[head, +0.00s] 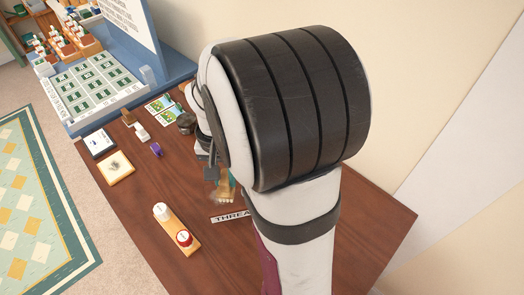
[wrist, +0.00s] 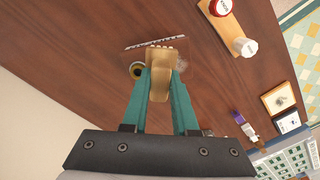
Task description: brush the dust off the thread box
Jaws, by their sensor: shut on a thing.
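My gripper (wrist: 161,78) is shut on a tan wooden brush (wrist: 158,98) in the wrist view. The brush head points away from the wrist, over the brown table. A small grey, hazy patch (wrist: 181,65), perhaps dust, shows right of the brush head. A thin label strip (wrist: 155,42) lies just beyond; in the head view this label (head: 231,216) reads "THREA", the rest hidden by my arm. I cannot make out a thread box clearly; my arm and the brush block much of this spot.
A wooden holder (head: 181,236) carries a white and a red-topped spool. A framed tan tile (head: 117,168), a dark-framed card (head: 99,142) and a purple item (head: 156,149) lie farther left. A blue-edged display (head: 165,75) stands at the back. Table (head: 150,195) between is clear.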

